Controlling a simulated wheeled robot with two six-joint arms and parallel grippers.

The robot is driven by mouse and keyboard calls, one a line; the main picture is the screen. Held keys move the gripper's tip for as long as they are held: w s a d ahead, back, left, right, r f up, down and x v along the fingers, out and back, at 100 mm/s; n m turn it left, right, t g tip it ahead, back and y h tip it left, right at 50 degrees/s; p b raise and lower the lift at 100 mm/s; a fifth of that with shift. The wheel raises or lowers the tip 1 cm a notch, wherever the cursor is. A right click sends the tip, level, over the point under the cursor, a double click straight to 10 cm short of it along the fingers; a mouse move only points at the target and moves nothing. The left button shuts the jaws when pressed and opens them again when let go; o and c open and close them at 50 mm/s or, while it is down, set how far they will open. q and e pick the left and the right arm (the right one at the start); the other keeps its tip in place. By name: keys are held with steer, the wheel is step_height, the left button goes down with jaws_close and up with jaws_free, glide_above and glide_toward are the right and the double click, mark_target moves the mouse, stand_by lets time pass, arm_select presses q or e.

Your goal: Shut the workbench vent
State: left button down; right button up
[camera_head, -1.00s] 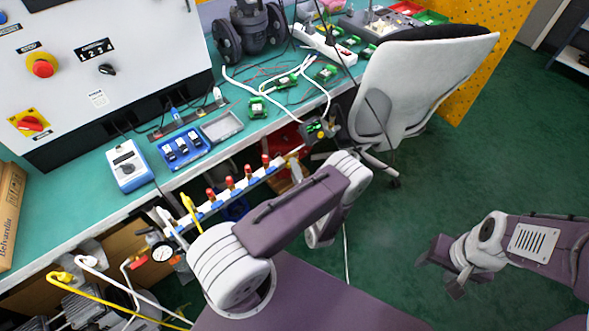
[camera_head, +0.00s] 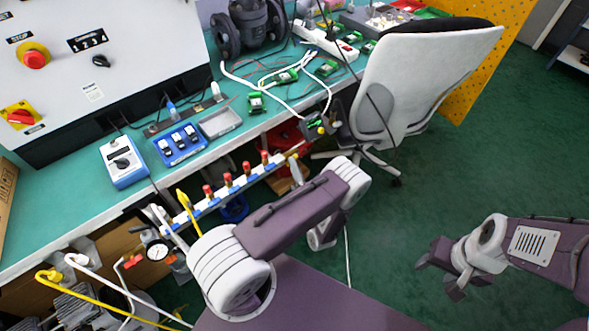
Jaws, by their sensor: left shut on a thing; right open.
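A white manifold (camera_head: 236,187) with several red-topped valves runs along the workbench's front edge. A small brass-coloured part (camera_head: 293,155) sits at its right end; I take it as the vent's handle, though its shape is too small to read. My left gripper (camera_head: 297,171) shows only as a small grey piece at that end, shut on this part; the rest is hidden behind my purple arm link. Whether the vent is open or shut cannot be told. My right gripper (camera_head: 438,276) is open and empty over the green floor, far from the bench.
The workbench (camera_head: 78,210) holds a control cabinet (camera_head: 130,50), a blue switch box (camera_head: 181,143) and small green boards. A pressure gauge (camera_head: 158,251) and yellow lever (camera_head: 186,205) are at the manifold's left. An office chair (camera_head: 420,80) stands right of it.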

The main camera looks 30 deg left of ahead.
arm_select(q)
steer(key=shift+w+d+f+n+g+y+b, duration=0.1)
steer(key=shift+n+g+y+b, duration=0.9)
steer(key=shift+n, duration=1.85)
steer(key=shift+w+f+n+g+y+b, duration=0.15)
steer(key=shift+n+g+y+b, duration=0.8)
steer(key=shift+n, duration=1.95)
steer(key=shift+w+d+f+n+g+y+b, duration=0.1)
steer(key=shift+n+g+y+b, duration=0.35)
steer(key=shift+n+y+b, duration=1.35)
steer(key=n+h, duration=0.1)
steer(key=n, duration=0.1)
steer(key=shift+n, duration=0.35)
steer(key=c, duration=1.5)
jaws_free()
steer(key=v, duration=0.9)
steer(key=shift+r, duration=0.1)
